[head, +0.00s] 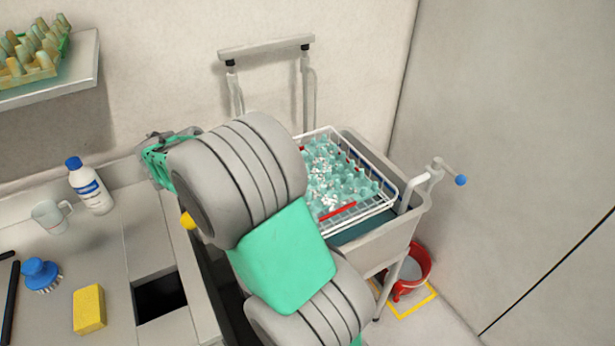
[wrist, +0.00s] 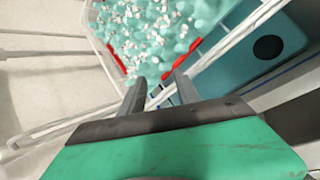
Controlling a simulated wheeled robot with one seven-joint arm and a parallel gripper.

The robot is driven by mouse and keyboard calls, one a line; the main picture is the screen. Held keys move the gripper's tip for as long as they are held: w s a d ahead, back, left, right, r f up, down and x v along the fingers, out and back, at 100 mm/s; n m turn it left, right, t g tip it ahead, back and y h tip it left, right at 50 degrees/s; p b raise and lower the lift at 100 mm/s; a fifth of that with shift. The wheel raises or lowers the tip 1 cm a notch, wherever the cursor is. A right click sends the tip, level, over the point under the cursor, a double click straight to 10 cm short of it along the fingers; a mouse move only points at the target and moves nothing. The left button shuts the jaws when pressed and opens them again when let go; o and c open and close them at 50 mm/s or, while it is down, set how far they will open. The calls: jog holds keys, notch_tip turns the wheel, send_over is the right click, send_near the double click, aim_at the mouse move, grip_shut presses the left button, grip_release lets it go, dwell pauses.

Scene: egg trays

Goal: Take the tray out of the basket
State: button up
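The tray (head: 335,172) is teal and bumpy, scattered with white bits, and lies inside the white wire basket (head: 377,205). In the wrist view the tray (wrist: 150,28) is at the top, with red pieces (wrist: 182,60) along its edge. My gripper (wrist: 160,88) is open, its two dark fingers apart with no tray between them. The fingertips are near the tray's edge in the picture, and a white wire of the basket (wrist: 225,42) runs across behind them. I cannot tell whether they touch. In the head view my arm hides the fingers and the basket's near left part.
The basket sits in a grey basin (head: 412,228) with a blue inside and a dark round hole (wrist: 268,47). A crank with a blue knob (head: 460,180) sticks out at right. A red bucket (head: 418,268) stands below. A bottle (head: 90,187), mug (head: 48,215) and sponge (head: 88,309) are on the left counter.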

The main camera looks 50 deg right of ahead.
jog(key=d+n+g+h, duration=0.1)
jog(key=d, duration=0.1)
jog(key=d+f+n+g+h, duration=0.1)
jog(key=d, duration=0.2)
jog(key=d+f+n+g+h+p, duration=0.1)
jog(key=d+n, duration=0.1)
jog(key=d, duration=0.1)
jog(key=shift+w+f, duration=0.2)
jog(key=s+d+n+g+h, duration=0.1)
jog(key=s+d+f+n+g+h, duration=0.1)
jog(key=d+n, duration=0.1)
jog(key=shift+d+h+p, duration=0.2)
jog(key=shift+h+p, duration=0.15)
jog(key=shift+h, duration=0.05)
jog(key=x, duration=0.2)
jog(key=p+x, duration=0.1)
jog(key=x, duration=0.2)
jog(key=p+x, duration=0.1)
jog(key=x, duration=0.1)
jog(key=shift+w+d+f, duration=0.1)
jog(key=shift+d+f, duration=0.2)
jog(key=shift+f, duration=0.15)
jog(key=shift+a, duration=0.15)
jog(key=shift+c, duration=0.3)
grip_shut()
